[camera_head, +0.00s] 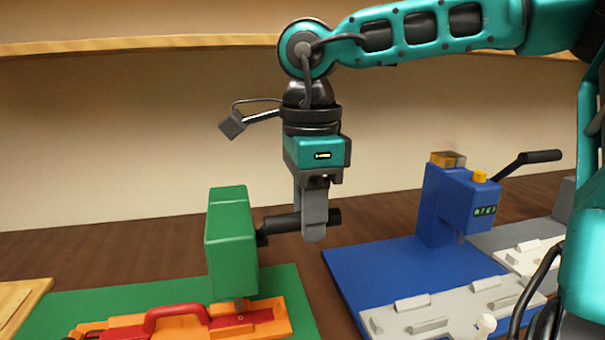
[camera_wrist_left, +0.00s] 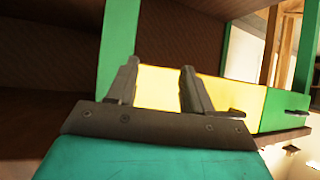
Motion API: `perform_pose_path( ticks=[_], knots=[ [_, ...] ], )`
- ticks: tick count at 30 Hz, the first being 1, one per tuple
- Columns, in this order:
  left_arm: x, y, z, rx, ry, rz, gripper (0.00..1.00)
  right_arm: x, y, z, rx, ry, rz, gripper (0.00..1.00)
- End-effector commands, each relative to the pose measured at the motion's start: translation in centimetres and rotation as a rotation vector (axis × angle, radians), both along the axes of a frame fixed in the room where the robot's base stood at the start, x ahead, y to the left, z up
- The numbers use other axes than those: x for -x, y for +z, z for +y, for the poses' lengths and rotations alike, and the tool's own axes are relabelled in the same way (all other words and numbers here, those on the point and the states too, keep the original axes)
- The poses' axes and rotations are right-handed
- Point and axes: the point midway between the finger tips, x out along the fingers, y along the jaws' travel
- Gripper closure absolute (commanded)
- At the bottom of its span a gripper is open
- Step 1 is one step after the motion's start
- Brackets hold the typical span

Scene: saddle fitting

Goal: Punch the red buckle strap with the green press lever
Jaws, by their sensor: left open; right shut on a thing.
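The green press (camera_head: 230,245) stands at the lower middle of the head view. Its black lever (camera_head: 283,223) sticks out to the right, roughly level. My right gripper (camera_head: 314,228) points down and is shut on the lever, near its outer end. A red strap (camera_head: 238,321) lies in an orange holder (camera_head: 279,325) under the press, below its grey punch; whether the punch touches the strap is hard to tell. A buckle is not clearly visible. My left gripper (camera_wrist_left: 156,70) is open and empty in the left wrist view, outside the head view.
A blue press (camera_head: 455,205) with a black lever stands at the right on a blue base (camera_head: 375,265). Grey fixture plates (camera_head: 455,312) lie in front of it. A wooden board (camera_head: 20,300) is at the left edge. A shelf (camera_head: 140,43) runs above.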

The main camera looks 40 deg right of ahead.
Motion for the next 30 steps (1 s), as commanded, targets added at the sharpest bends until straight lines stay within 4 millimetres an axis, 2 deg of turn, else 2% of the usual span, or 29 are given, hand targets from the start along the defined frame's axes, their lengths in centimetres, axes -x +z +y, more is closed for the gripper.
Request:
perform_pose_path(
  ticks=[9,17,24,30],
  knots=[
    [0.0,1.3,0.0,0.000,0.000,0.000,0.49,-1.6,1.0,-1.2,0.006,-0.007,-0.008,0.71],
    [0.0,1.8,0.0,0.001,0.001,-0.001,0.49,-2.1,1.4,-1.5,0.006,-0.008,-0.008,0.66],
    [0.0,3.0,0.0,0.001,0.001,-0.002,0.49,-3.0,2.4,-2.1,0.006,-0.009,-0.006,0.67],
    [0.0,2.9,0.0,0.001,0.001,-0.002,0.49,-3.1,2.2,-2.2,0.006,-0.007,-0.005,0.70]
  ],
)
